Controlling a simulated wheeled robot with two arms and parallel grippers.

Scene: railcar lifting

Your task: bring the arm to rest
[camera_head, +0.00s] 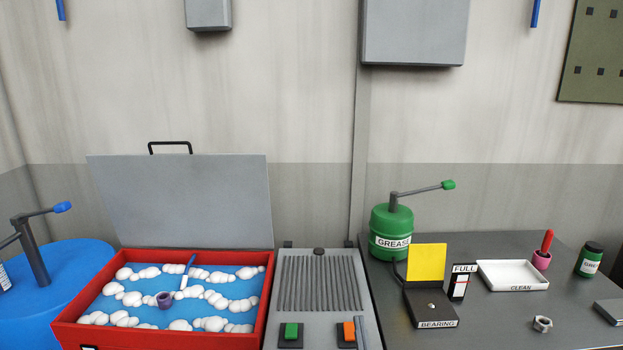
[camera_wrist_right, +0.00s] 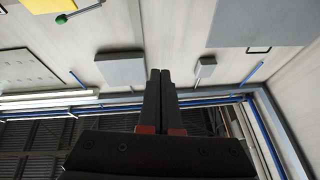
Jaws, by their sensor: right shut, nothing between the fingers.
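My right gripper (camera_wrist_right: 159,74) shows in the right wrist view. Its two dark fingers are together and nothing is between them. It is in the air, apart from any object, with wall, pipes and dark slatted panels behind it. Neither of my arms shows in the head view, and my left gripper is in no view.
In the head view a red basin (camera_head: 165,343) with foamy blue liquid has its lid (camera_head: 180,200) raised. A grey ribbed unit (camera_head: 318,258) stands beside it. A dark bench (camera_head: 500,325) at right holds a green grease pot (camera_head: 390,222), bearing box (camera_head: 430,310) and white tray (camera_head: 513,264).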

